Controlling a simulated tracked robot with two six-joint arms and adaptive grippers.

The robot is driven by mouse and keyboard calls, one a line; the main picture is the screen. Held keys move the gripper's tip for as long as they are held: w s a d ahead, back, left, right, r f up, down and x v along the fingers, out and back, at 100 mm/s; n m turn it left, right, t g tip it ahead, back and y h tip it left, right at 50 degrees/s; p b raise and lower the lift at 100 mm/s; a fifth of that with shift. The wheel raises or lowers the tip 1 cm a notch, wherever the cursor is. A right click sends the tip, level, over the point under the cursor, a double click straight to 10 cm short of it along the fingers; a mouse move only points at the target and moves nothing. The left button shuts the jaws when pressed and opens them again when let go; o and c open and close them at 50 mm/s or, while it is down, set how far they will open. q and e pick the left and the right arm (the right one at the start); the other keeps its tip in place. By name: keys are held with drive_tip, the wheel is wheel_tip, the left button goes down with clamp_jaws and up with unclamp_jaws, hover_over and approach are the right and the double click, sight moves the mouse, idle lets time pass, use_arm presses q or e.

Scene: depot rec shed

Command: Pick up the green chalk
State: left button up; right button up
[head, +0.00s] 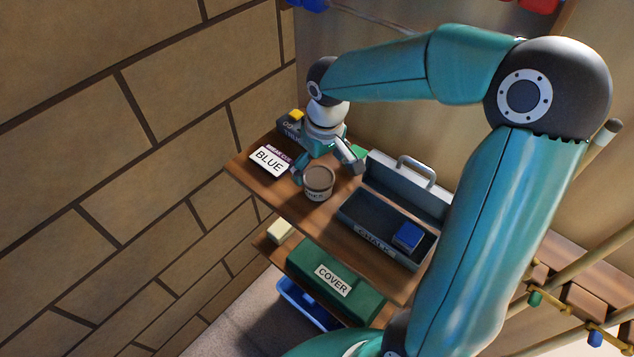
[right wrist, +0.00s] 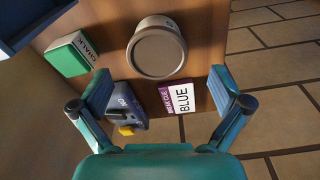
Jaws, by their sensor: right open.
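My right gripper, in the right wrist view too (right wrist: 164,92), is open and empty above the shelf. The chalk lies outside its two fingers, beyond the left one. My left gripper is not in view.
A round tub (head: 318,182) stands close to the fingers. A BLUE card (head: 269,161) and a dark box (head: 290,130) with a yellow part are nearby. An open grey CHALK case (head: 360,228) holds a blue block (head: 408,236). A green COVER box (head: 365,300) sits below.

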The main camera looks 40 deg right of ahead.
sight(318, 176)
drive_tip(key=f, duration=0.4)
drive_tip(key=shift+w+d+f+p, duration=0.2)
drive_tip(key=shift+f+p, duration=0.05)
drive_tip(key=shift+p, duration=0.15)
drive_tip(key=c, duration=1.2)
drive_tip(key=shift+r, duration=0.2)
wheel_tip(318, 176, up, 20)
drive_tip(key=shift+f, duration=0.2)
